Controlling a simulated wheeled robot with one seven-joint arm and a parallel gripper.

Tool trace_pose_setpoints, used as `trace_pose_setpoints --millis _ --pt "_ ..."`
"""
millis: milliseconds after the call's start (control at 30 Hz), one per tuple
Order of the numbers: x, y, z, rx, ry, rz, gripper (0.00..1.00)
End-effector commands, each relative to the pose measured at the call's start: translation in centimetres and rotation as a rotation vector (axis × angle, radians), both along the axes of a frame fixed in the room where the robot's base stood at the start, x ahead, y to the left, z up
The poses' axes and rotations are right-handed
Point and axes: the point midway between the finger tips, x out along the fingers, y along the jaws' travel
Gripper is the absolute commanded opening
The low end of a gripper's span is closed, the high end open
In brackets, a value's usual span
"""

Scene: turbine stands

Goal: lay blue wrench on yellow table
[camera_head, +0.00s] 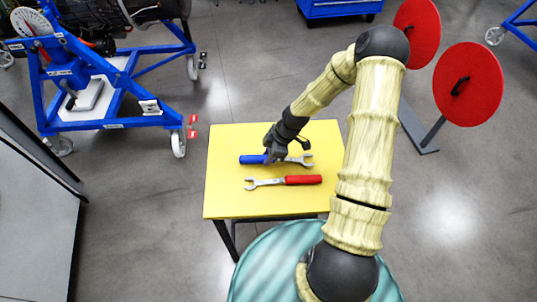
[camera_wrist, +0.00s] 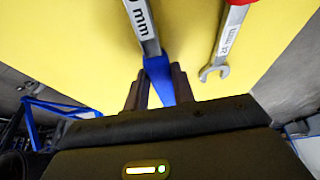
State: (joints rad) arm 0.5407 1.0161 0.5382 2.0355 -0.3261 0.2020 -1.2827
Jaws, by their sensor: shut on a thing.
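The blue wrench (camera_head: 252,159) is at the yellow table (camera_head: 240,201), its blue handle to the left and its steel open end to the right in the head view. My gripper (camera_head: 271,156) is shut on it near the middle. In the wrist view the blue wrench (camera_wrist: 158,76) runs up from between the fingers (camera_wrist: 158,90), over the yellow surface. I cannot tell whether the wrench touches the tabletop. The far end of its steel head is cut off in the wrist view.
A red-handled wrench (camera_head: 303,180) lies on the table just in front of the blue one; its open end (camera_wrist: 213,71) shows in the wrist view. A blue turbine stand (camera_head: 110,75) is at the back left. Red discs (camera_head: 468,84) stand at the right. The table's front left is clear.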

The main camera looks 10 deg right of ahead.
Motion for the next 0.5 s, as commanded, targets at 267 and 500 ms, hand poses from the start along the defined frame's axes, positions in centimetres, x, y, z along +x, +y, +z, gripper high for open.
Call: trace_pose_setpoints --millis 267,500 --pt "0.02 0.07 0.0 0.0 -0.001 0.002 0.0" --pt "0.03 0.06 -0.4 0.0 -0.001 0.002 0.0"
